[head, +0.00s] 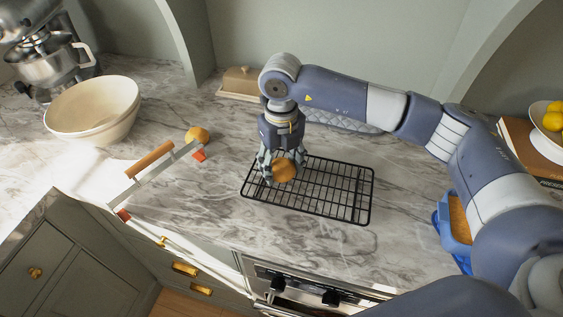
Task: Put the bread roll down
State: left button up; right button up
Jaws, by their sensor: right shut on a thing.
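A round golden-brown bread roll (285,170) is in my right gripper (277,169), which points down with its fingers shut around it. The gripper and roll are over the left rear part of a black wire rack (345,205) on the marble counter. I cannot tell whether the roll touches the rack's bars. The gripper hides part of the roll. My left gripper is not in view.
A cream bowl (93,112) and a stand mixer (40,55) stand at the left. A wooden-handled item (150,160) lies near the front-left edge. A butter dish (241,82) is at the back. A blue tray (455,225) sits at the right. The rack's right part is clear.

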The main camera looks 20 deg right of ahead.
aim_at(281, 163)
jog(key=shift+f, duration=0.2)
jog(key=o, duration=0.9)
jog(key=shift+c, duration=0.2)
jog(key=shift+r, duration=0.1)
jog(key=shift+r, duration=0.3)
notch_tip(281, 163, up, 12)
jog(key=b, duration=0.2)
jog(key=shift+f, duration=0.15)
